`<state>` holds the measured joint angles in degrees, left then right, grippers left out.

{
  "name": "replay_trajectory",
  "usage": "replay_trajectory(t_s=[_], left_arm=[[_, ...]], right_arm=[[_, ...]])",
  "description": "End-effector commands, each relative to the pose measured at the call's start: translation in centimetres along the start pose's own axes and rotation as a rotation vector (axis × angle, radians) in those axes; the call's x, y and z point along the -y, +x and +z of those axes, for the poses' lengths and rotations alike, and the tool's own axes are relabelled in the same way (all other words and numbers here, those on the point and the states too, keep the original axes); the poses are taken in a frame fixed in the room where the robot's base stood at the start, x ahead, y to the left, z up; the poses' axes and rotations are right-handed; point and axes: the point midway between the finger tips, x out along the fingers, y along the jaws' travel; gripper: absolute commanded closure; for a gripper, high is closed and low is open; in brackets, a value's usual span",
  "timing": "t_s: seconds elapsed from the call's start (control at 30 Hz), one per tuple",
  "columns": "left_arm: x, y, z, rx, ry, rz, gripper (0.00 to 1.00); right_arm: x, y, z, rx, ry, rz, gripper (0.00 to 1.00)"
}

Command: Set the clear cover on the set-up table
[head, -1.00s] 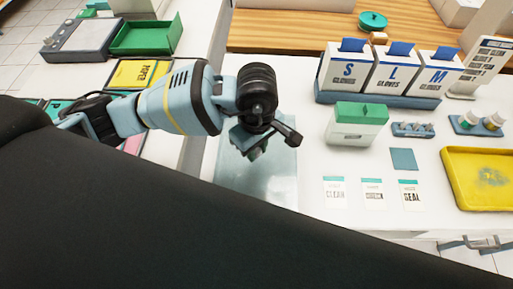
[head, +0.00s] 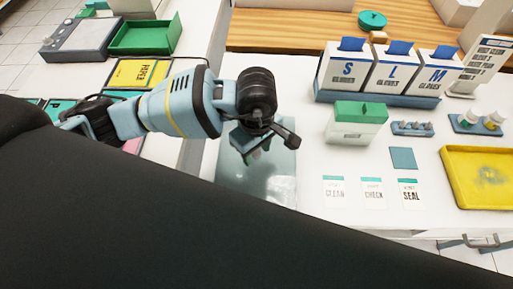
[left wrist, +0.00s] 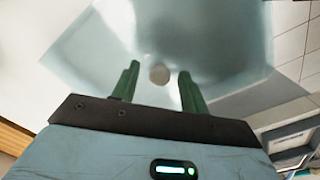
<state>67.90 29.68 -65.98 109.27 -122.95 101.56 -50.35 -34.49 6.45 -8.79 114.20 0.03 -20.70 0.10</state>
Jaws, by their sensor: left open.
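The clear cover (head: 270,185) is a translucent, greenish-grey piece on the left part of the white set-up table (head: 310,230). In the left wrist view the cover (left wrist: 100,45) fills much of the picture, with a small round knob (left wrist: 159,75) on it. My left gripper (head: 254,156) is over the cover and points down at it. In the left wrist view its two green fingers (left wrist: 159,69) stand apart, one on each side of the knob, with gaps showing. My dark arm link hides the cover's near edge in the head view. My right gripper is not in view.
A green-lidded box (head: 357,122), glove boxes (head: 349,72), label cards (head: 373,193) and a yellow tray (head: 480,195) stand to the right. A green tray (head: 147,37) is at the upper left. White table shows bare between the cover and the cards.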

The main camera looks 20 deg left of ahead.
Motion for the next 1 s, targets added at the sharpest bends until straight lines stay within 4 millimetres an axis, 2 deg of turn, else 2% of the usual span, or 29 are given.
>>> replay_trajectory(t_s=[0.17, 0.4, 0.6, 0.8, 1.0], left_arm=[[-0.2, -2.2, 0.0, -0.001, 0.000, 0.006, 0.56], [-0.1, -7.1, 0.0, -0.001, 0.002, 0.006, 0.56], [-0.1, -10.3, 0.0, -0.001, 0.000, 0.004, 0.56], [0.0, -12.0, 0.0, 0.001, 0.000, 0.001, 0.56], [0.0, -12.2, 0.0, 0.001, 0.000, 0.000, 0.56]], right_arm=[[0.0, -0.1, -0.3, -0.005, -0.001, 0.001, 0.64], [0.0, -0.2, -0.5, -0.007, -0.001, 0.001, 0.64], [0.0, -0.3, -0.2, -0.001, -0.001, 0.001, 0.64], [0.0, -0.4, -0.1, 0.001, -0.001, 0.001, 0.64], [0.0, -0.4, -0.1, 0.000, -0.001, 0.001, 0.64]])
